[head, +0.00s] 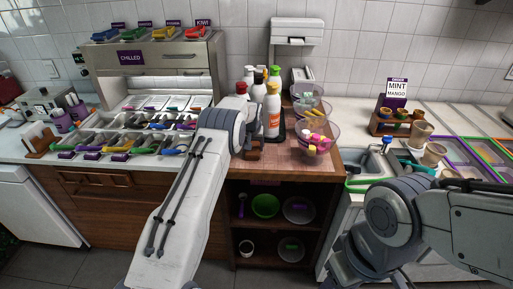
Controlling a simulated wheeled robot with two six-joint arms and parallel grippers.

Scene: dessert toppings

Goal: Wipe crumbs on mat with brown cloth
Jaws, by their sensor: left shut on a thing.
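My left gripper (250,151) is low over the wooden counter top (283,168), in front of the bottles. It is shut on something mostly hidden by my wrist. A small dark brown patch (256,156) shows there, which looks like the brown cloth.
Several bottles (272,112) stand just behind my left gripper. Clear bowls with toppings (318,137) stand to its right. Topping trays (120,140) fill the counter to the left. A sink (373,166) and a cup rack (398,127) are at the right.

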